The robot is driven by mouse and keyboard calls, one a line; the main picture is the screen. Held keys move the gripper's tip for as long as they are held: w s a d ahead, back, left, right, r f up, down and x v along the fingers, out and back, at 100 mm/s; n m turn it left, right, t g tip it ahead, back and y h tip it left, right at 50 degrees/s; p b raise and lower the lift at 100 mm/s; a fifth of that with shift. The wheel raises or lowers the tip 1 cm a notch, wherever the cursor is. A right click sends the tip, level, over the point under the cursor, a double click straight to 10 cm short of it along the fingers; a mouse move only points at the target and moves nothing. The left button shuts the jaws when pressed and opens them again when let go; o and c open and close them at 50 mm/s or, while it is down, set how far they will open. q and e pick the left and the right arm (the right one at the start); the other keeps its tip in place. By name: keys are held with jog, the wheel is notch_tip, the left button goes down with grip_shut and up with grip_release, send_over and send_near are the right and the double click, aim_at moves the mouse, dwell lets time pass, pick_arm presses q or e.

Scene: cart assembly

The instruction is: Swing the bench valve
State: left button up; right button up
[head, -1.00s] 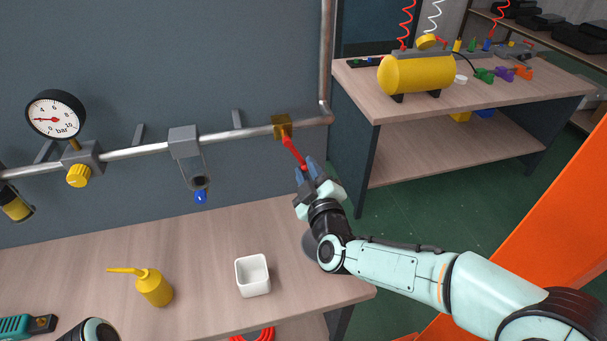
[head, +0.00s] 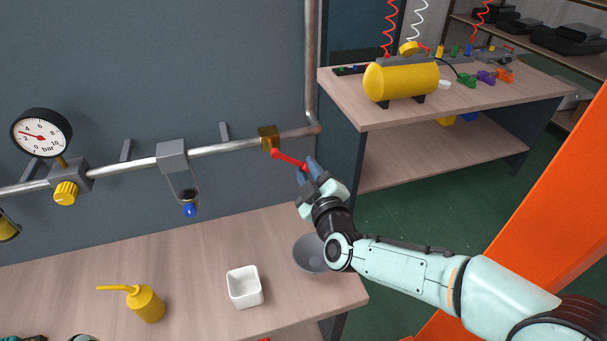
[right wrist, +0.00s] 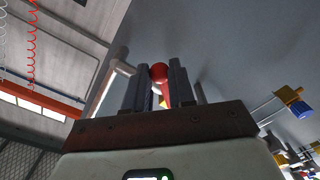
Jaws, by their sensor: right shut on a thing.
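The bench valve has a brass body (head: 268,138) on the wall pipe and a red lever (head: 289,159). The lever points right and slightly down from the body in the head view. My right gripper (head: 308,168) is shut on the lever's free end. In the right wrist view the red lever (right wrist: 160,73) shows between the two grey fingers of the right gripper (right wrist: 162,84). The fingers hide part of the lever. My left gripper is not in view.
A pressure gauge (head: 41,133), a yellow knob (head: 65,193) and a filter bowl unit (head: 173,157) sit along the pipe. A yellow oil can (head: 146,304), a white square cup (head: 245,287) and a grey bowl (head: 311,254) stand on the bench (head: 200,260). An orange beam (head: 540,210) stands at right.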

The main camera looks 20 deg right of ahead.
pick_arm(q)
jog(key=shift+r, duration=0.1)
pick_arm(e)
jog(key=shift+d+r, duration=0.15)
jog(key=shift+r, duration=0.05)
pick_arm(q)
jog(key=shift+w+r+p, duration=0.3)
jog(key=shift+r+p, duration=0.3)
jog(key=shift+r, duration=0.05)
pick_arm(e)
jog(key=shift+d+r, duration=0.3)
jog(key=shift+r, duration=0.25)
jog(key=shift+d+r, duration=0.3)
jog(key=shift+r, duration=0.2)
jog(key=shift+o, duration=0.4)
jog(key=shift+d+r+p, duration=0.25)
jog(key=shift+r+p, duration=0.65)
jog(key=shift+r, duration=0.4)
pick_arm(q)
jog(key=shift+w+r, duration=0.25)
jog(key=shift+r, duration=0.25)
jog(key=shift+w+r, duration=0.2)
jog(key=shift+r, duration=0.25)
pick_arm(e)
jog(key=o, duration=0.9)
jog(key=shift+a+f, duration=0.1)
